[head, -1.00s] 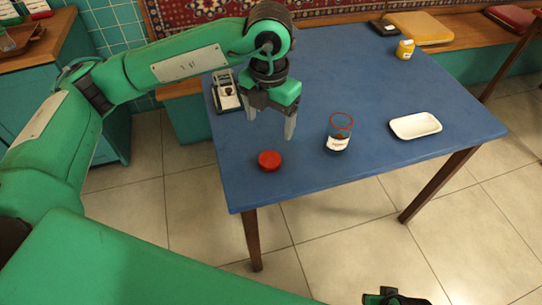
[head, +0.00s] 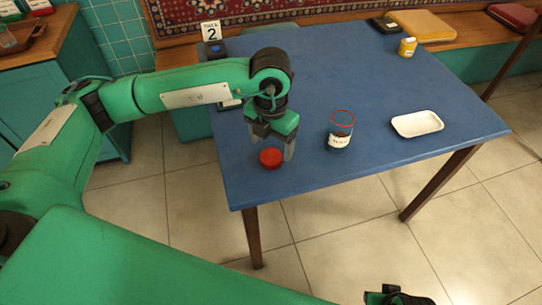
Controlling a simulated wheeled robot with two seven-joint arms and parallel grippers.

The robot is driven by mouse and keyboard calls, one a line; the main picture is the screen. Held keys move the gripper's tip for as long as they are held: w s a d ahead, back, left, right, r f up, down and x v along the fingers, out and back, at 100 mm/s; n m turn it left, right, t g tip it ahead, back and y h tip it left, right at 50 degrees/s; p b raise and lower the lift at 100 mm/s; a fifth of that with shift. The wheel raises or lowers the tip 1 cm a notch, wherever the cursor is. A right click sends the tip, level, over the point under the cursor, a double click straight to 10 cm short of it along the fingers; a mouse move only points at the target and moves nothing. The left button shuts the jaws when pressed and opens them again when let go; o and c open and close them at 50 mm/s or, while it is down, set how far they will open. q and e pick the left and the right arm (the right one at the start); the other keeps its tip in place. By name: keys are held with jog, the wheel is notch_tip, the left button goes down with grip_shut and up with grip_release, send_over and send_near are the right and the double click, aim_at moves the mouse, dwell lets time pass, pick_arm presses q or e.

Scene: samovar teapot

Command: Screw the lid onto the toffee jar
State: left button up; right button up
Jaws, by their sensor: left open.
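The red lid (head: 271,158) lies flat on the blue table near its front left edge. I cannot tell whether the fingers touch the lid. My right gripper (head: 394,296) shows only in part at the bottom edge, far below the table, and its jaws are unclear.
A white tray (head: 417,123) lies right of the jar on the blue table (head: 330,70). A yellow jar (head: 407,47) stands at the back right. A number 2 sign (head: 211,31) stands at the back left. The middle of the table is clear.

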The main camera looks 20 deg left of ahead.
aim_at(271, 156)
pick_arm(q)
jog(key=f, duration=0.5)
jog(key=shift+w+a, duration=0.15)
jog(key=shift+w, duration=0.15)
jog(key=shift+c, duration=0.3)
jog(key=c, duration=1)
